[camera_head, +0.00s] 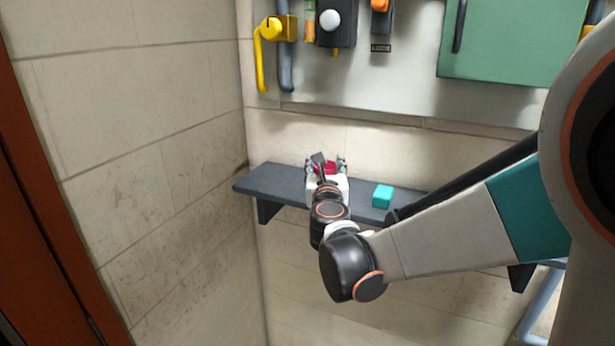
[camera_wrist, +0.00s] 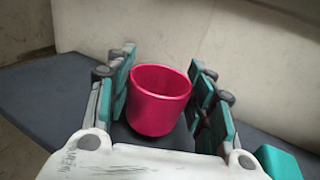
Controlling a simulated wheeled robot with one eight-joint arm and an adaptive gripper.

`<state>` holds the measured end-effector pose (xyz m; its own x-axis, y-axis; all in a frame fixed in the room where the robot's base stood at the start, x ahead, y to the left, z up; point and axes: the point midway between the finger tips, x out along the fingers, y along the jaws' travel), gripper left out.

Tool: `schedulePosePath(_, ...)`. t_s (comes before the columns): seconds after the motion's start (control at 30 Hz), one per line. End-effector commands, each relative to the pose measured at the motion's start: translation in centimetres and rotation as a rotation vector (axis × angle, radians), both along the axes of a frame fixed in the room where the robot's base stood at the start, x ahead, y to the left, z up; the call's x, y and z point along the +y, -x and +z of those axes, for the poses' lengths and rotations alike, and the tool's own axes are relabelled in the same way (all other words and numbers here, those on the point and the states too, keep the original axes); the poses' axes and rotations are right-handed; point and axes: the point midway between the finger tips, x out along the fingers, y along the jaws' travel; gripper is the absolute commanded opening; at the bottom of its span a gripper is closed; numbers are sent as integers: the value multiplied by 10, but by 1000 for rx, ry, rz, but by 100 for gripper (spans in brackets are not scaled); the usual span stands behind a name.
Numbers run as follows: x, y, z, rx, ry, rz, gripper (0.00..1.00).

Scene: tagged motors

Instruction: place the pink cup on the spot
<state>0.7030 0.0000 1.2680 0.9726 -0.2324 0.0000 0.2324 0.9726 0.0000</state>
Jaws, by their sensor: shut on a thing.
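The pink cup (camera_head: 329,168) is upright between the fingers of my gripper (camera_head: 325,162), over the dark shelf (camera_head: 272,183). The wrist view shows the cup (camera_wrist: 157,100) with its open rim up and one teal finger pad of my gripper (camera_wrist: 161,70) on each side. My gripper is shut on the cup. I cannot tell whether the cup's base touches the shelf. No marked spot shows in either view; the gripper and cup hide part of the shelf.
A teal block (camera_head: 383,196) sits on the shelf to the right of my gripper. The wall (camera_head: 400,140) stands close behind the shelf. Above hang a yellow lever (camera_head: 262,55), other fittings and a green cabinet (camera_head: 515,40). The shelf's left end is bare.

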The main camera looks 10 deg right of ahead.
Motion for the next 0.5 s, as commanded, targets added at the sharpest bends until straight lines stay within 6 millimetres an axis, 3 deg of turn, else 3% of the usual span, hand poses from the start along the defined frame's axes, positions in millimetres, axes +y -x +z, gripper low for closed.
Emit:
schedulePosePath(0.13,0,0,-21,0,0,0,25)
schedulePosePath(0.5,0,0,-25,0,0,0,25)
